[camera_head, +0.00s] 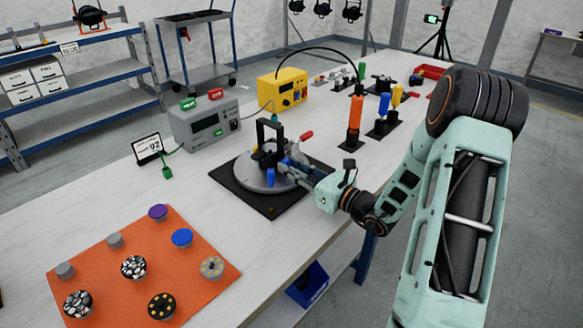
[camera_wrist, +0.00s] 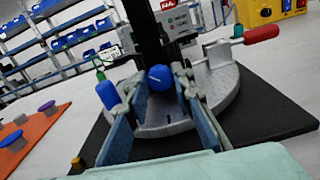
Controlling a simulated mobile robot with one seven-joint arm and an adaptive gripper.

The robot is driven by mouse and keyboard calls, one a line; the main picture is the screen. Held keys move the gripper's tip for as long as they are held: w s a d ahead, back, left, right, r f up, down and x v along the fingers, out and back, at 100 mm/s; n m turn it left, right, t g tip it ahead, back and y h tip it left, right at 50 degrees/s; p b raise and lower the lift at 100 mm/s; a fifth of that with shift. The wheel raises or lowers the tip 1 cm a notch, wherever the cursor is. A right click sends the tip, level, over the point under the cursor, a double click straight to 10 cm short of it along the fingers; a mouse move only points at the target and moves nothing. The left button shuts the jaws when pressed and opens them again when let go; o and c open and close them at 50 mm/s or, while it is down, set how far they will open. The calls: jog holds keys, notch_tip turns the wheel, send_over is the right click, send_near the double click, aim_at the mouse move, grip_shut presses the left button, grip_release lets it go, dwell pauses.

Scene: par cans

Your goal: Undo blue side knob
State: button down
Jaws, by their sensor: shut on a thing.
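A round grey fixture plate (camera_head: 256,185) lies on a black mat and carries a black upright bracket (camera_head: 270,135). In the wrist view the bracket (camera_wrist: 148,35) rises behind a round blue knob (camera_wrist: 160,78). My gripper (camera_wrist: 160,85) has its two blue-padded fingers on either side of this knob, shut on it. In the head view my gripper (camera_head: 287,168) reaches the fixture from the right, and its fingers partly hide the knob. A second blue knob (camera_wrist: 108,93), standing upright, is left of the fingers; it also shows in the head view (camera_head: 270,177).
A red-handled clamp (camera_wrist: 261,34) is at the fixture's right. A grey instrument box (camera_head: 205,122) and a yellow box (camera_head: 282,89) stand behind it. An orange mat (camera_head: 140,285) with several round pieces lies at front left. Upright screwdrivers (camera_head: 355,118) stand to the right.

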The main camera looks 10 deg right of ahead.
jog(key=shift+f+n+b, duration=0.1)
jog(key=shift+n+b, duration=0.2)
jog(key=shift+b, duration=0.1)
jog(key=shift+f+n+b, duration=0.1)
jog(key=shift+n+b, duration=0.8)
jog(key=shift+n, duration=0.1)
jog(key=shift+n+b, duration=1.55)
jog(key=shift+n, duration=0.15)
jog(key=shift+r, duration=0.2)
jog(key=c, duration=1.7)
grip_release()
jog(key=shift+o, duration=0.2)
